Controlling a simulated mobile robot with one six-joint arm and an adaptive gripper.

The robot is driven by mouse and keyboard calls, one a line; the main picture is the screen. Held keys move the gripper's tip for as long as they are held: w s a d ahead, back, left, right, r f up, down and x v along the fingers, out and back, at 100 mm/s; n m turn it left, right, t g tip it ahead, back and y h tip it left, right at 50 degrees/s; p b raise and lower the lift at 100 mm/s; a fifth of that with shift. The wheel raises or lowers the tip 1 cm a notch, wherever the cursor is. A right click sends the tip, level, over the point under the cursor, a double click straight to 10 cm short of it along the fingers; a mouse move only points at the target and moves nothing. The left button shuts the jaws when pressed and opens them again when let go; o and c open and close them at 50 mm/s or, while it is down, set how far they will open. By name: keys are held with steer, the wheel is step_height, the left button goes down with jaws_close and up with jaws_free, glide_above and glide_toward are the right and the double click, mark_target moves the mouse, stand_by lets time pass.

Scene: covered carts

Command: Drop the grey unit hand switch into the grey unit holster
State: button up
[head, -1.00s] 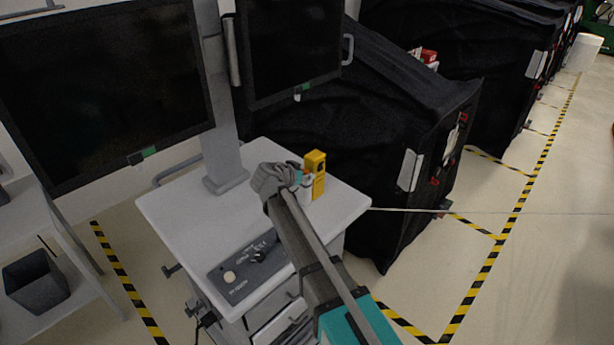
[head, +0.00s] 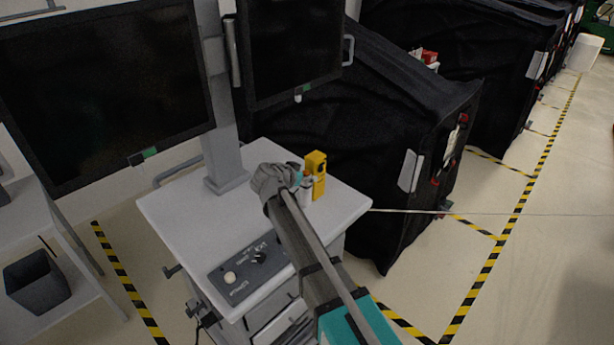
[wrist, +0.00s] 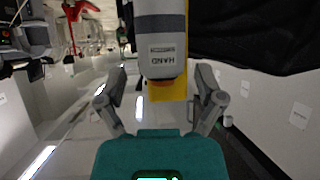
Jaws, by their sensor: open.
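My gripper (wrist: 160,88) is open, with its two fingers apart on either side of a grey-white cylinder labelled HAND (wrist: 161,45), which looks like the hand switch. Its end lies between and beyond the fingers; I see no finger touching it. A yellow body (wrist: 166,92) shows just behind it. In the head view, my gripper (head: 299,180) is over the back right of the cart top, beside an upright yellow box (head: 316,174). A small whitish cylinder (head: 306,192) stands against that box, partly hidden by my gripper. I cannot make out which part is the holster.
The white cart top (head: 182,225) carries a grey control panel (head: 246,271) with knobs at its front. A grey post (head: 222,130) with monitors rises at the back. A black-covered cart (head: 400,150) stands close on the right. The left cart top is clear.

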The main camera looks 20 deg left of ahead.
steer(key=p+v, duration=0.5)
steer(key=v, duration=0.6)
steer(key=shift+s, duration=0.4)
steer(key=shift+a+r, duration=0.1)
steer(key=shift+w, duration=0.1)
steer(key=w+d+f+g+h, duration=0.1)
steer(key=d+f+g, duration=0.1)
steer(key=d, duration=0.7)
steer(key=w+d+f+g, duration=0.1)
steer(key=d+f+g, duration=0.1)
steer(key=d, duration=0.8)
steer(key=w+d+f+g+h, duration=0.1)
steer(key=w+d+f+g, duration=0.15)
steer(key=d, duration=0.65)
steer(key=s+d+f+n+g+y, duration=0.1)
steer(key=s+d, duration=0.4)
steer(key=d, duration=0.6)
steer(key=s+d+f+n+g+y, duration=0.1)
steer(key=s+d+g+y, duration=0.3)
steer(key=d, duration=0.7)
steer(key=shift+s+d+f+n, duration=0.4)
steer(key=shift+s+f, duration=0.2)
steer(key=shift+s, duration=0.5)
